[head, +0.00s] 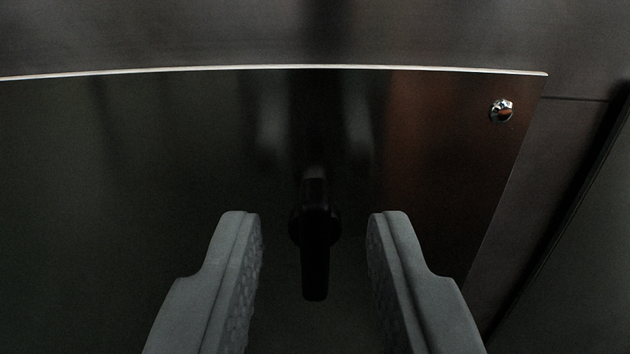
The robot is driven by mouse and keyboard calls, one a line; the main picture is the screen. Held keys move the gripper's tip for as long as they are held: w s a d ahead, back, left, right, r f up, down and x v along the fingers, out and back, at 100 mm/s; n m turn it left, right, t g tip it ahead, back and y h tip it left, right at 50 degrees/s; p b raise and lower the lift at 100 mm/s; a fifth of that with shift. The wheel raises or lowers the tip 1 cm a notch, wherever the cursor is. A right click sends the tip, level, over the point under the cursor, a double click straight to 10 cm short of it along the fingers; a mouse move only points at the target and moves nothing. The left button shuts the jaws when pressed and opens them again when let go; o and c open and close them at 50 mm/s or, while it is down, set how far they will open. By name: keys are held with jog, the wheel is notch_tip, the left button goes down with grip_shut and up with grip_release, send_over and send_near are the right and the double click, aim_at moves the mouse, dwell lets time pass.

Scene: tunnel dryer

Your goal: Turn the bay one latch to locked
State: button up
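A black latch handle (315,255) is mounted on a dark, glossy panel (180,150). Its lever hangs vertically, with a round base partly visible behind it. My gripper (314,225) is open, with one grey finger to the left of the handle and one to the right. Clear gaps show on both sides, and neither finger touches the handle. The handle is very dark, so its fine details and any lock marking cannot be made out.
A shiny round bolt (502,111) sits near the panel's upper right corner. The panel has a bright top edge. A grey wall surface (440,35) lies above it, and a dark slanted seam runs at the right. Blurred reflections of the fingers show in the panel.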

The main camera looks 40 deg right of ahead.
jog(key=shift+w+d, duration=0.25)
jog(key=shift+w, duration=0.15)
grip_shut()
